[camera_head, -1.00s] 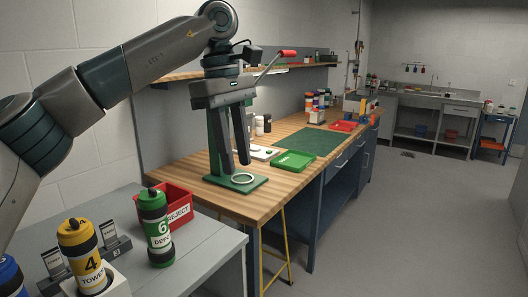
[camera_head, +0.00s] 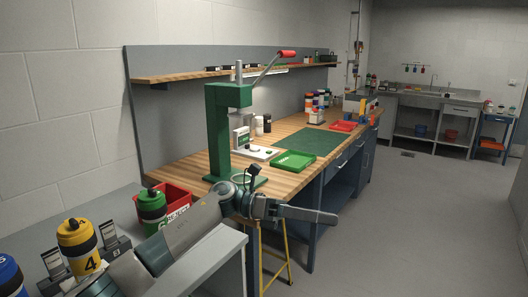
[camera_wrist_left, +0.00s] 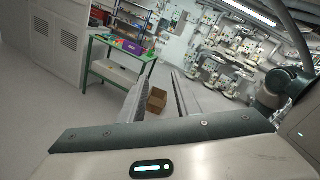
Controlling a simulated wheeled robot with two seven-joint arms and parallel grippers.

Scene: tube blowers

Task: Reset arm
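My left gripper (camera_head: 325,216) is in front of the wooden workbench (camera_head: 193,162), seen from the side and pointing right in the head view. Its arm comes in low from the bottom left. In the left wrist view the two fingers of the left gripper (camera_wrist_left: 161,80) stand apart with nothing held between them; the room shows through the gap. My right gripper is not in view. The green lever press (camera_head: 217,135) stands upright on the workbench behind the gripper, and my arm hides part of its base.
A green bottle (camera_head: 151,206), a yellow bottle (camera_head: 77,246) and a red bin (camera_head: 178,191) stand on the grey side table at the left, close to my arm. A green tray (camera_head: 294,161) lies on the workbench. The grey floor (camera_head: 425,225) at the right is clear.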

